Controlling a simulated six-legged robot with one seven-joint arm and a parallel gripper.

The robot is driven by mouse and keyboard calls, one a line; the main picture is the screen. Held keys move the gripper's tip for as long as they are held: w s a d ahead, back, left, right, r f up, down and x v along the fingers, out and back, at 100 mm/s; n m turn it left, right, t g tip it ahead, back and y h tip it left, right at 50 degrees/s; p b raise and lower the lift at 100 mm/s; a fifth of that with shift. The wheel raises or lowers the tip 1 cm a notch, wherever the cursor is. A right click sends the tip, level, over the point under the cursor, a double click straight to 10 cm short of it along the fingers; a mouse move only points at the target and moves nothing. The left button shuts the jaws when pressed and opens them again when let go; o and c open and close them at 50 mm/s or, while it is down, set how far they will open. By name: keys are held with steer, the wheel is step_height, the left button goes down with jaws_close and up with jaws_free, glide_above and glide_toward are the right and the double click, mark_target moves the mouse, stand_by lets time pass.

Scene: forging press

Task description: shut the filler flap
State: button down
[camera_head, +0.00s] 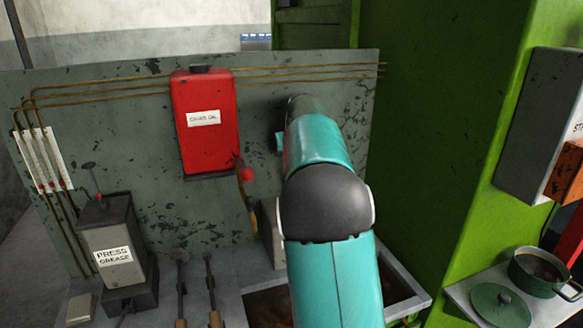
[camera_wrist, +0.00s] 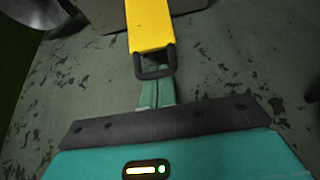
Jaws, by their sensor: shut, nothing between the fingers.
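I cannot make out a filler flap for certain in either view. A red oil tank (camera_head: 205,125) with a dark cap (camera_head: 201,69) hangs on the back panel. My arm covers the panel to its right and hides my gripper in the head view. In the wrist view my gripper (camera_wrist: 155,88) is shut and empty, its teal fingers together. A yellow bar (camera_wrist: 149,24) with a dark squared end (camera_wrist: 155,72) lies just beyond the fingertips in the picture. I cannot tell whether they touch.
A grey grease box (camera_head: 110,245) stands at the left, with two long-handled tools (camera_head: 211,290) on the bench. The green press column (camera_head: 430,130) rises at the right, above a pot (camera_head: 540,272) and lid (camera_head: 499,306).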

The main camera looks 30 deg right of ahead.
steer(key=shift+s, duration=0.1)
steer(key=s, duration=0.2)
steer(key=s+a, duration=0.1)
steer(key=s, duration=0.1)
steer(key=shift+s+a+f, duration=0.15)
steer(key=shift+s, duration=0.2)
stand_by(0.6)
stand_by(0.5)
step_height(320, 180, up, 7)
stand_by(0.6)
stand_by(0.5)
